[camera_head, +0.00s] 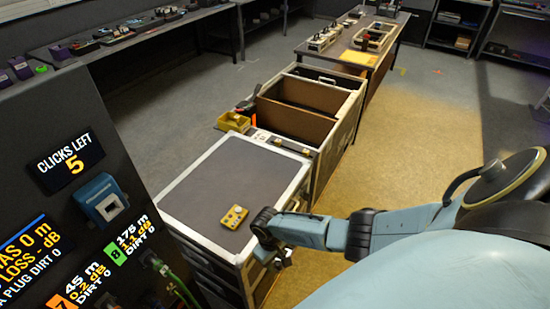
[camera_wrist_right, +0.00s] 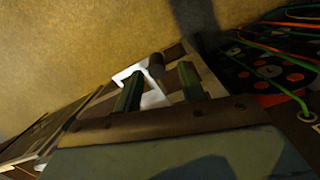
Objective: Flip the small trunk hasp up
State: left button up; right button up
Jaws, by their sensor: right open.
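My right gripper (camera_head: 275,258) is low beside the right front side of a dark-topped, silver-edged case (camera_head: 190,190) in the head view. In the right wrist view its two green fingers (camera_wrist_right: 161,72) stand apart. A bright white angled metal piece (camera_wrist_right: 153,97) with a dark round knob (camera_wrist_right: 156,64) shows between and just beyond the fingers; it may be the small trunk hasp. I cannot tell whether the fingers touch it. The hasp cannot be made out in the head view. My left gripper is not in view.
A yellow box with buttons (camera_head: 234,217) lies on the case top. Behind stands an open brown-walled chest (camera_head: 305,95) with a yellow bin (camera_head: 233,122) beside it. A dark panel (camera_head: 60,200) reading "CLICKS LEFT 5" fills the left. Floor is free at right (camera_head: 420,130).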

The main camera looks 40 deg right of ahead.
notch_tip(320, 180, up, 13)
jog(key=w+p, duration=0.1)
jog(key=p, duration=0.2)
jog(key=shift+w+a+r, duration=0.15)
jog(key=shift+w+a, duration=0.15)
jog(key=shift+w, duration=0.1)
